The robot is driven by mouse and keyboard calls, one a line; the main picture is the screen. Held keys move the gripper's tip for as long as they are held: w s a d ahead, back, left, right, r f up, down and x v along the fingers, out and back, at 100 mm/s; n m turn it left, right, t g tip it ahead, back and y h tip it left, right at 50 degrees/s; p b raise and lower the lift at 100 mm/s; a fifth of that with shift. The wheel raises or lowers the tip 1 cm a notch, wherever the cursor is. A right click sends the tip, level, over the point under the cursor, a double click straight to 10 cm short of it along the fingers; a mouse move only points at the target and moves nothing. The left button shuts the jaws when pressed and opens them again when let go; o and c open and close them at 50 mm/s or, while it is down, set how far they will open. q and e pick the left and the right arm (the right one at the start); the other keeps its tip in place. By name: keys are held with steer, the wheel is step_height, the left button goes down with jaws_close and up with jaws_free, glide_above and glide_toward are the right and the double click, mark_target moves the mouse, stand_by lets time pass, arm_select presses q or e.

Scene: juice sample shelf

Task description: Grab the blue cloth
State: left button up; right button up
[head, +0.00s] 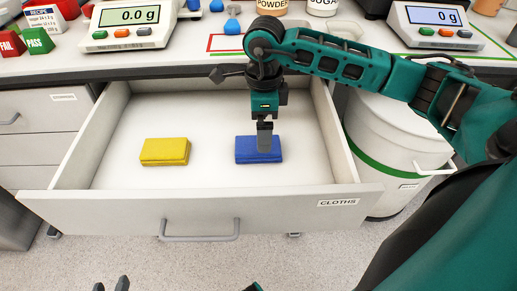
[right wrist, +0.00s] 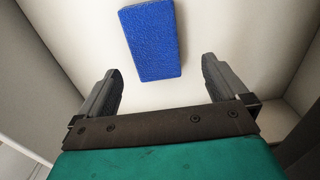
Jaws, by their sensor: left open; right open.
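The blue cloth (head: 244,150) lies folded as a flat block on the floor of the open drawer (head: 115,170) labelled CLOTHS. My right gripper (head: 265,148) points down over the cloth and hides part of it. In the right wrist view its two fingers are open, and the blue cloth (right wrist: 150,42) shows between and beyond them. Nothing is held, and I cannot tell whether the fingers touch the cloth. My left gripper (head: 111,285) shows only its fingertips at the bottom edge, apart and empty, in front of the drawer.
A folded yellow cloth (head: 165,151) lies left of the blue one in the drawer. The drawer front (head: 130,210) and side walls surround both. A white bin (head: 395,135) stands right of the drawer. The counter above holds two scales (head: 130,25) and small containers.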

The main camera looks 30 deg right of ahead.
mark_target(246, 151)
steer(key=f, duration=0.3)
steer(key=f+b, duration=0.1)
steer(key=f, duration=0.1)
steer(key=shift+s+f, duration=0.1)
steer(key=shift+s, duration=0.2)
steer(key=shift+c, duration=0.4)
steer(key=c, duration=1)
